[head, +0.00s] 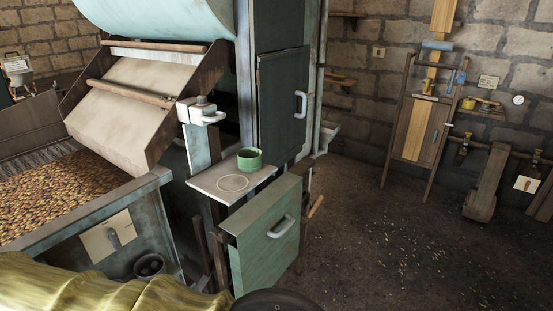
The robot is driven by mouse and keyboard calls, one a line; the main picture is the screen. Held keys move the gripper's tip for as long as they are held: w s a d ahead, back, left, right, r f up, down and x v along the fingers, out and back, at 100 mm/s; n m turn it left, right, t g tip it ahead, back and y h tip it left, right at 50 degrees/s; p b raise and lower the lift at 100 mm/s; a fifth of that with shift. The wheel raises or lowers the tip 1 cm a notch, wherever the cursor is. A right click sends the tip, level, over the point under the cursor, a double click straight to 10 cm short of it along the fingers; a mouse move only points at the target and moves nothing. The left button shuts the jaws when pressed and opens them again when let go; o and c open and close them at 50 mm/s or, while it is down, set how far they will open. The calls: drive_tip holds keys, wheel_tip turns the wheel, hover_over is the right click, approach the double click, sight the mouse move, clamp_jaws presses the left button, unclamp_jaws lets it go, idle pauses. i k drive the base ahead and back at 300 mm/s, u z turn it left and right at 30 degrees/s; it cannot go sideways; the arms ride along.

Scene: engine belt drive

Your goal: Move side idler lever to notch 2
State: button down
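No lever in the head view is labelled legibly as the side idler lever. A pale plate with a small dark lever (113,237) is on the side of the bin at the lower left. Another pale plate with a small lever (526,184) is at the far right, near the wooden belt frame (408,125). A yellow belt (436,55) runs up the wall above that frame. I cannot tell which lever is the side idler, and no notch marks can be read. My gripper does not show.
A bin full of brown beans (60,195) stands at the left. A green cup (249,159) sits on a small shelf (205,182) above a green box (265,240). A dark cabinet (283,110) stands behind. The dark floor (385,250) at centre right is mostly clear.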

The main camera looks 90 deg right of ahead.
sight(306, 220)
drive_tip(key=z, duration=2.5)
drive_tip(key=i, duration=1.4)
drive_tip(key=z, duration=0.95)
